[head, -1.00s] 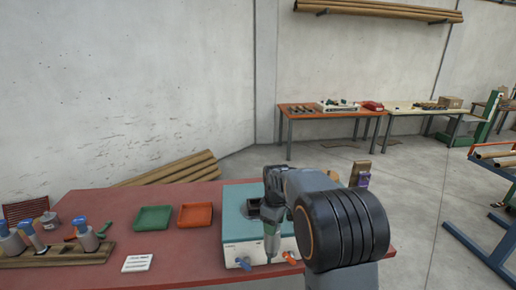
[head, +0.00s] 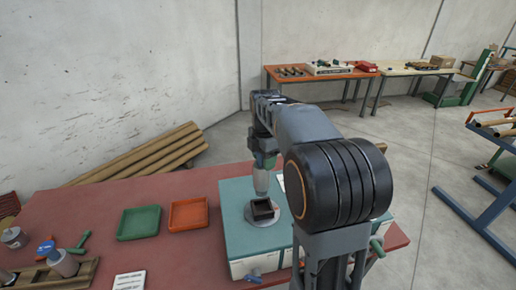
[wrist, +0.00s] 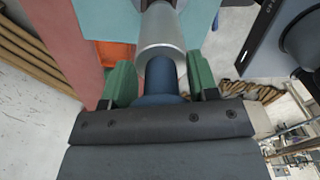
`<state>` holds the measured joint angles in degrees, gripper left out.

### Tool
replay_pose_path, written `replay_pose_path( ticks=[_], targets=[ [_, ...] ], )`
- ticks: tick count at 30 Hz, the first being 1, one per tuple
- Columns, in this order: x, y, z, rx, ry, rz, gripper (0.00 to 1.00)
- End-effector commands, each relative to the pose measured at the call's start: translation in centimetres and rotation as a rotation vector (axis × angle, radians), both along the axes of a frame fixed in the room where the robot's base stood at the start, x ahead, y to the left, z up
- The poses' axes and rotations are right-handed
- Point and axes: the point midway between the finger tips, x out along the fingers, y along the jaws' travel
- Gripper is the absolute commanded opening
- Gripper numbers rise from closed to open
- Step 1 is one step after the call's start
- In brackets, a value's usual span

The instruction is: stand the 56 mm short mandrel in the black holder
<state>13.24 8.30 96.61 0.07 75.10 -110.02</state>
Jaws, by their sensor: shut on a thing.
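My gripper (head: 264,160) is shut on a silver mandrel (head: 261,182), which hangs upright below the jaws. In the wrist view, my gripper's green pads (wrist: 161,84) clasp the blue end (wrist: 162,78) of the silver mandrel (wrist: 162,32). The black holder (head: 263,209) is a square, open-topped block on a round grey base, on the teal machine top (head: 240,189). In the head view the mandrel's lower end appears just at the holder's far edge. I cannot tell whether it is above or behind the holder. The holder is not clearly visible in the wrist view.
A green tray (head: 139,222) and an orange tray (head: 188,214) lie left of the machine on the red table (head: 95,205). A wooden rack (head: 85,272) holds a blue-topped mandrel (head: 62,262) at the front left. A white card (head: 129,281) lies nearby. Blue knob (head: 253,275) at the machine front.

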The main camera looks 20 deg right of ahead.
Motion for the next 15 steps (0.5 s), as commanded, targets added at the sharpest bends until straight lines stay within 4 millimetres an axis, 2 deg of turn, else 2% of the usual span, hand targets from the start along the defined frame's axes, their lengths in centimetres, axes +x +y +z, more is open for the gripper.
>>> replay_pose_path(
  ticks=[15],
  targets=[
    [-0.1,-0.2,-1.1,0.000,0.000,0.008,0.01]
  ],
)
